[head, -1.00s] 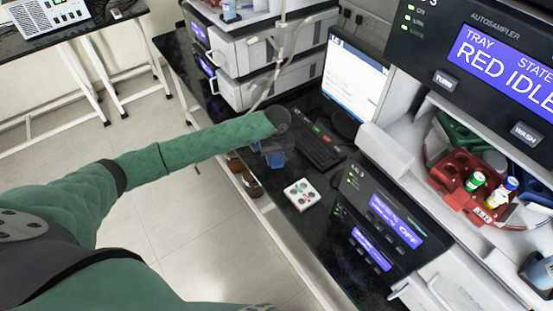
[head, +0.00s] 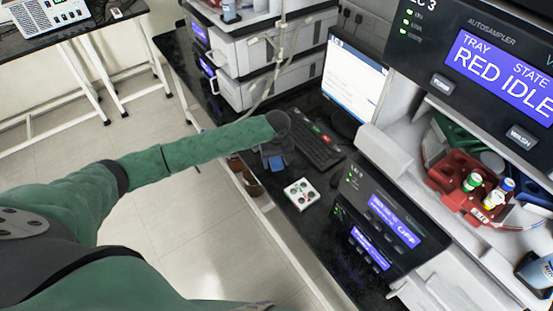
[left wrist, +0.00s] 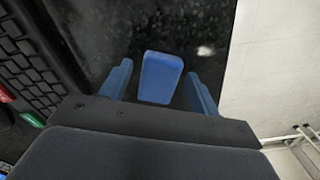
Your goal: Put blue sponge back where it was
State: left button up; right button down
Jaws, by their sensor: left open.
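The blue sponge (left wrist: 161,78) shows in the left wrist view as a small upright-looking block against the black bench top (left wrist: 120,25). My left gripper (left wrist: 160,88) is open, with one blue finger on each side of the sponge and a visible gap on both sides. In the head view my left gripper (head: 276,157) is low over the bench, beside the keyboard, and mostly hides the sponge. Whether the sponge touches the bench is hard to tell. My right gripper is not in view.
The keyboard (head: 317,147) lies just right of the left gripper. A white tray with round spots (head: 301,194) sits nearer on the bench. Brown jars (head: 252,184) stand at the bench's left edge. Stacked instruments (head: 262,75) rise behind, and a red vial rack (head: 455,182) is at right.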

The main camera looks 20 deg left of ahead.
aim_at(277, 163)
pick_arm(q)
jog(key=shift+r+b, duration=0.3)
jog(key=shift+r, duration=0.15)
notch_tip(277, 163, up, 11)
jog(key=b, duration=0.3)
jog(key=shift+r+b, duration=0.2)
jog(key=shift+b, duration=0.1)
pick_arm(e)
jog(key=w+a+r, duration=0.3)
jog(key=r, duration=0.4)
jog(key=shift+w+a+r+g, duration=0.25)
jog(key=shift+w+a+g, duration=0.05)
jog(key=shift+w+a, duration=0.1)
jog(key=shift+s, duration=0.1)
